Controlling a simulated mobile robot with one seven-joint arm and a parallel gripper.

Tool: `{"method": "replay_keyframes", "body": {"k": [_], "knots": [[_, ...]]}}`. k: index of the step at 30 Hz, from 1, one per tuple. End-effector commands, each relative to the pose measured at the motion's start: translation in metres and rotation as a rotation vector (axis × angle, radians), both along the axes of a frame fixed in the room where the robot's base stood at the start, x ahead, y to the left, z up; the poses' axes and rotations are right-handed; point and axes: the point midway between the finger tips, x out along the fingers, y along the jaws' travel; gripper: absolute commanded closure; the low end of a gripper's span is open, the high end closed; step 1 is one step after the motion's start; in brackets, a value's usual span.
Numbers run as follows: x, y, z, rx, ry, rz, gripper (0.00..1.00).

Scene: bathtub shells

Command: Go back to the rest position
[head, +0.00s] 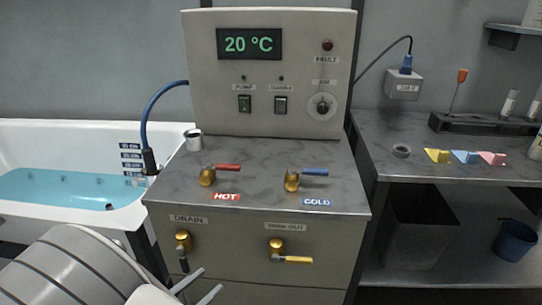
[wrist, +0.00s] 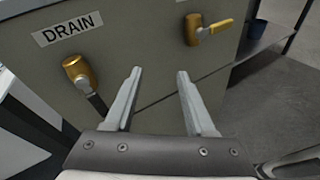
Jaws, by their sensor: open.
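My gripper (head: 196,287) is low in the head view, in front of the cabinet's lower face. In the wrist view my gripper (wrist: 159,75) is open, with nothing between its fingers. The brass drain valve (wrist: 78,70) is left of the fingers in the wrist view, apart from them, its dark handle pointing down. The drain valve (head: 183,242) also shows in the head view, just above and left of the fingers. The second brass valve (head: 276,246) has a yellow handle pointing right.
The control cabinet (head: 270,170) carries a hot valve (head: 208,176) with a red handle and a cold valve (head: 292,180) with a blue handle. A water-filled bathtub (head: 60,190) is at left. A grey workbench (head: 440,185) with small coloured pieces, a bin (head: 415,230) and a blue bucket (head: 515,240) are at right.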

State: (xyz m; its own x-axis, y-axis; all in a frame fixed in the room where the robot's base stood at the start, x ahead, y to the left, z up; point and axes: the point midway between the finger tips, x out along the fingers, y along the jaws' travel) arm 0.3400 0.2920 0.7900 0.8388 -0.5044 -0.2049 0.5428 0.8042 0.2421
Motion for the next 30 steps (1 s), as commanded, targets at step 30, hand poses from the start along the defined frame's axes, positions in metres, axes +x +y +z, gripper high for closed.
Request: {"method": "replay_keyframes", "body": {"k": [30], "knots": [[-0.052,-0.267,0.154,1.402,-0.088,-1.303,0.45]]}}
